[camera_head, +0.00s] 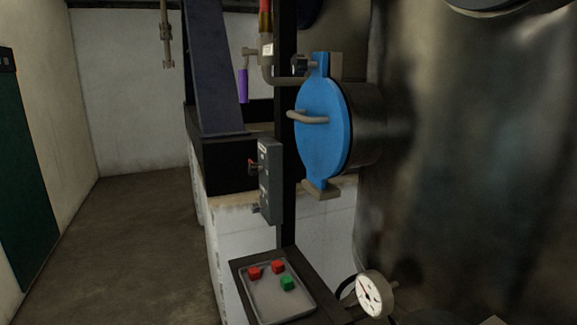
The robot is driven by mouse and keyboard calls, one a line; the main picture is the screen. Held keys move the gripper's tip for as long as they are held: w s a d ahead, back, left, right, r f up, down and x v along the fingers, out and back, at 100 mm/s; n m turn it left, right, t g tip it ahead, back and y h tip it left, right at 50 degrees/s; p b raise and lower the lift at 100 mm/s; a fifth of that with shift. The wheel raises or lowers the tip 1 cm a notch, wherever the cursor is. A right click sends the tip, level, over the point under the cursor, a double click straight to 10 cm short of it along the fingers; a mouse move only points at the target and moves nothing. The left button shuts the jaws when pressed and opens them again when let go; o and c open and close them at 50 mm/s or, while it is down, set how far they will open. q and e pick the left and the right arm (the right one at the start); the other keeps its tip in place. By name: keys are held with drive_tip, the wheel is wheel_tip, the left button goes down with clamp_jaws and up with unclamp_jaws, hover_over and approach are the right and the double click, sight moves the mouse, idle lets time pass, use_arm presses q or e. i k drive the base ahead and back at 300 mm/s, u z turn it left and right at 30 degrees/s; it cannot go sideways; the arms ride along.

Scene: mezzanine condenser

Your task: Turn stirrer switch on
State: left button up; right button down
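A narrow grey control box (269,182) is mounted on a dark upright post in the middle of the view. A small red switch or knob (253,167) sticks out from its left side. A second small dark knob (257,209) sits lower on the same side. The labels are too small to read, so I cannot tell which one is the stirrer switch or its setting. Neither of my grippers is in view.
A blue round hatch (322,130) with a handle is on the large metal vessel (460,150) at right. Below the box, a tray (265,300) holds red and green cubes. A gauge (374,294) is beside it. The floor (130,235) at left is clear.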

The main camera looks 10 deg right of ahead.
sight(254, 168)
drive_tip(key=u, duration=0.55)
drive_tip(key=k, duration=0.6)
drive_tip(key=u, duration=0.3)
drive_tip(key=i, duration=0.95)
drive_tip(key=z, duration=1.25)
drive_tip(key=i, duration=0.8)
drive_tip(key=z, duration=1)
